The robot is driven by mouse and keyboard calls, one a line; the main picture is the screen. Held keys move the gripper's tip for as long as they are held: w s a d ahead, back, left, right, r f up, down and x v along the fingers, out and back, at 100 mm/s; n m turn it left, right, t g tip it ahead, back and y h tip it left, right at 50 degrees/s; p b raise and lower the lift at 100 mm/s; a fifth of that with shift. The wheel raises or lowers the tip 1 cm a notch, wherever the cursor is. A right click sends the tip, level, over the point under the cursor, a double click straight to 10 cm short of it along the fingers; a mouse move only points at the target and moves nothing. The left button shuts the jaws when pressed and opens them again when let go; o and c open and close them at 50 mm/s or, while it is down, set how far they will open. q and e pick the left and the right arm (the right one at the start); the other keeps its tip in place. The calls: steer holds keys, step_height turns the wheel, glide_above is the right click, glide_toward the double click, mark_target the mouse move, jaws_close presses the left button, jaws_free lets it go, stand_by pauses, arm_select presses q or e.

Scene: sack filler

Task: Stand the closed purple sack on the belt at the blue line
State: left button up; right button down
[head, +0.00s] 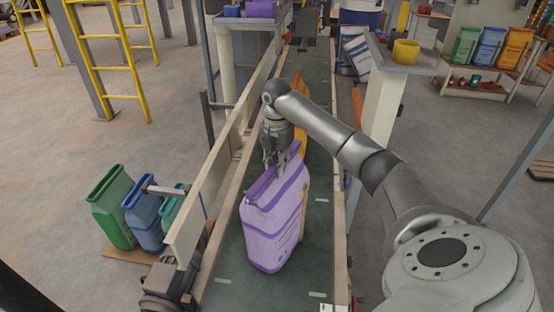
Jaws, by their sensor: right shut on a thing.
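The purple sack (272,222) is over the dark green belt (318,215), in the near half of the view. It leans a little, and its top edge looks closed. My right gripper (280,165) comes from above and is shut on the top of the sack. I cannot tell whether the sack's bottom touches the belt or hangs just above it. A thin blue line (203,204) shows at the left side board; I see no blue line across the belt itself. My left gripper is not in view.
A wooden side board (205,205) runs along the belt's left. An orange thing (301,90) stands farther up the belt, partly behind my arm. Green (112,207) and blue (143,218) sacks stand on a pallet at left. A post with a yellow cup (405,52) stands right.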

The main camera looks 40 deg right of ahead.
steer(key=shift+r, duration=0.15)
steer(key=c, duration=1.7)
jaws_free()
steer(key=shift+f, duration=0.2)
steer(key=o, duration=0.4)
steer(key=shift+s+r, duration=0.1)
steer(key=shift+r, duration=0.5)
step_height(320, 180, up, 11)
steer(key=shift+r+b, duration=0.1)
steer(key=shift+b, duration=0.3)
